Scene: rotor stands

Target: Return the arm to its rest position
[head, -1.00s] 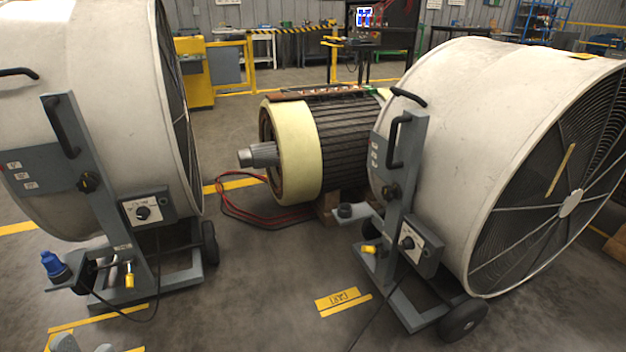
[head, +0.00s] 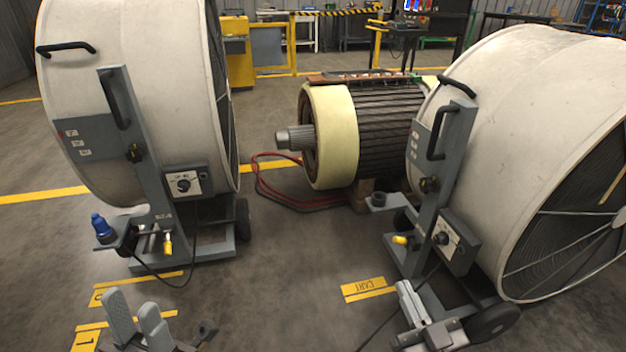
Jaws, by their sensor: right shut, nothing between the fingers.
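My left gripper (head: 132,304) is at the lower left of the head view. Its two grey fingers stand apart, with nothing seen between them. My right gripper (head: 410,300) is at the lower right, in front of the right fan cart's base in the picture. Its fingers are together and hold nothing. The left fan (head: 130,90) and the right fan (head: 535,110) are large white drums on grey carts. A rotor (head: 385,120) with a cream end band and a grey shaft lies between them on wood blocks.
A blue plug (head: 102,228) stands on the left cart's bracket. Red cables (head: 280,200) lie by the rotor. Yellow floor marks, one reading CART (head: 368,288), lie on the floor. Yellow barriers and benches stand behind.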

